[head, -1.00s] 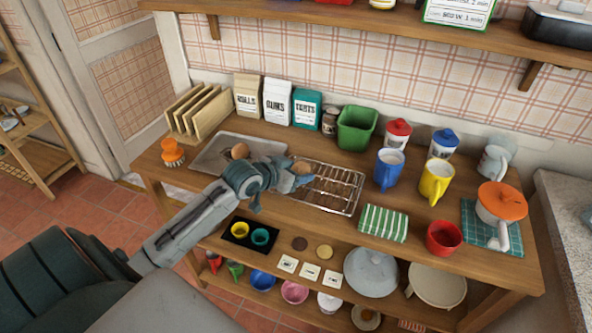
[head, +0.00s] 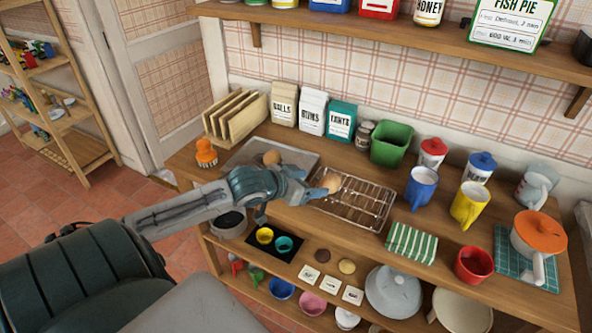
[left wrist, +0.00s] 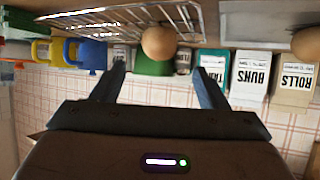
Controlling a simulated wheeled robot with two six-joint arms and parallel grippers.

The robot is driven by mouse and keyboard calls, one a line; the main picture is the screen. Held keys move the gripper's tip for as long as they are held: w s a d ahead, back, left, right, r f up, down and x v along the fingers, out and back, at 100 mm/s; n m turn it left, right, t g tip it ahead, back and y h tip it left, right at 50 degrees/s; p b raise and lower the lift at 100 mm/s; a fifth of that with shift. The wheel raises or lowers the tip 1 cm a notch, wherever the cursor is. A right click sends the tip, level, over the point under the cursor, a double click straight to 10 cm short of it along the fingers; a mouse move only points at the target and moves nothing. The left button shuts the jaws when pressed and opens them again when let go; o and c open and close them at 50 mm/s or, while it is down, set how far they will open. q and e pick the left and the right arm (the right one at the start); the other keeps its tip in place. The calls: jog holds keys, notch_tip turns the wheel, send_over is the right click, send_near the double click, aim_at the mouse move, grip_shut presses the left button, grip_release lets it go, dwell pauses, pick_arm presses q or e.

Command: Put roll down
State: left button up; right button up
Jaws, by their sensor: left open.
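A round brown roll (head: 331,182) sits on the left part of the wire cooling rack (head: 366,205). A second roll (head: 271,158) lies on the grey baking tray (head: 301,157) left of the rack. My left gripper (head: 313,188) is open and empty, just left of the roll on the rack. In the left wrist view the roll (left wrist: 159,43) shows beyond and between the spread fingers (left wrist: 156,78), apart from them. The second roll (left wrist: 307,43) is at the right edge there. My right gripper is not in view.
A green tub (head: 392,146), paper packets (head: 313,112) and a wooden rack (head: 236,115) stand along the back. Blue (head: 421,187) and yellow (head: 469,204) mugs stand right of the wire rack. A green striped cloth (head: 411,243) lies near the front edge.

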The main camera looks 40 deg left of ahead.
pick_arm(q)
jog(key=p+v, duration=0.2)
jog(key=v, duration=0.3)
jog(key=shift+d, duration=0.1)
